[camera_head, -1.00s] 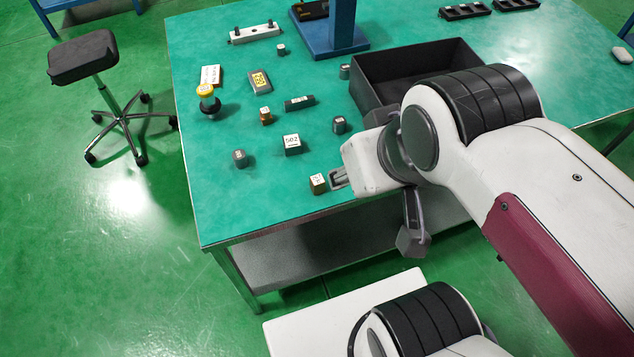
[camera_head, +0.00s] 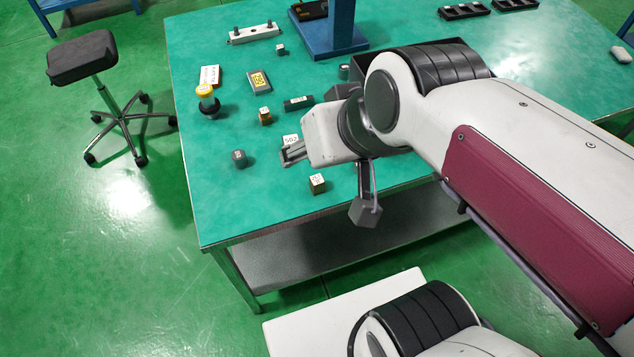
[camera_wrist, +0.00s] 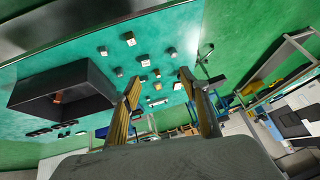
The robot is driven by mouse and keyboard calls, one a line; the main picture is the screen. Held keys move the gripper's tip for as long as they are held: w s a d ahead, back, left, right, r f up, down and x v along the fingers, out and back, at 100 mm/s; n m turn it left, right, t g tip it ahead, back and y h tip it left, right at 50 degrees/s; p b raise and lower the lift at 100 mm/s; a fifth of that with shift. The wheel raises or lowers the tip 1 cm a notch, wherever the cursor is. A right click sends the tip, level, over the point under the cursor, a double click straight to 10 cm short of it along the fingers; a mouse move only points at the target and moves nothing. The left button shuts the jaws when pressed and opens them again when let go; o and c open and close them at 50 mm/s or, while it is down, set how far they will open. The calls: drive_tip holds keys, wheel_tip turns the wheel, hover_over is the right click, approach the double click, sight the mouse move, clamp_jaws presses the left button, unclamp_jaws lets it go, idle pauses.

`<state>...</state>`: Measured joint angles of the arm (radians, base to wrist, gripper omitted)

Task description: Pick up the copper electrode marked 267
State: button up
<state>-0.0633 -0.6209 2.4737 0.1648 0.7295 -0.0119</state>
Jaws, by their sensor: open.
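A block marked 502 (camera_head: 290,139) is partly hidden by my gripper. A dark block (camera_head: 239,158), a dark bar (camera_head: 299,103), a yellow-labelled plate (camera_head: 259,81) and a yellow-topped piece (camera_head: 207,98) stand nearby. A black bin (camera_wrist: 65,88) and a blue stand (camera_head: 328,40) are farther off.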

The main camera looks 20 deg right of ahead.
drive_tip(key=w+a+f+m+t+y, duration=0.1)
drive_tip(key=w+a+m+t+y, duration=0.15)
drive_tip(key=w+a, duration=0.95)
drive_tip(key=w+f+m+h, duration=0.3)
drive_tip(key=w+f+m, duration=0.3)
drive_tip(key=w, duration=0.4)
drive_tip(key=m+g+h, duration=0.2)
drive_tip(key=m+h, duration=0.2)
drive_tip(key=h, duration=0.5)
approach(315, 183)
drive_tip(key=w+a, duration=0.1)
drive_tip(key=w, duration=0.2)
drive_tip(key=w+a+f, duration=0.1)
drive_tip(key=w, duration=0.2)
drive_tip(key=w+a, duration=0.1)
drive_tip(key=w, duration=0.2)
drive_tip(key=shift+w+f, duration=0.1)
drive_tip(key=shift+f, duration=0.15)
drive_tip(key=s+d+h, duration=0.1)
drive_tip(key=s+d+f+g+h, duration=0.1)
drive_tip(key=s, duration=0.1)
drive_tip(key=s+h, duration=0.1)
drive_tip(key=s, duration=0.1)
drive_tip(key=shift+s+d+f+m+g+h, duration=0.15)
drive_tip(key=shift+d+f+m+g+h, duration=0.1)
drive_tip(key=shift+d+f+m+g, duration=0.15)
drive_tip(key=shift+s+d+h, duration=0.25)
drive_tip(key=shift+s+h, duration=0.05)
drive_tip(key=shift+s, duration=0.3)
drive_tip(key=shift+d, duration=0.1)
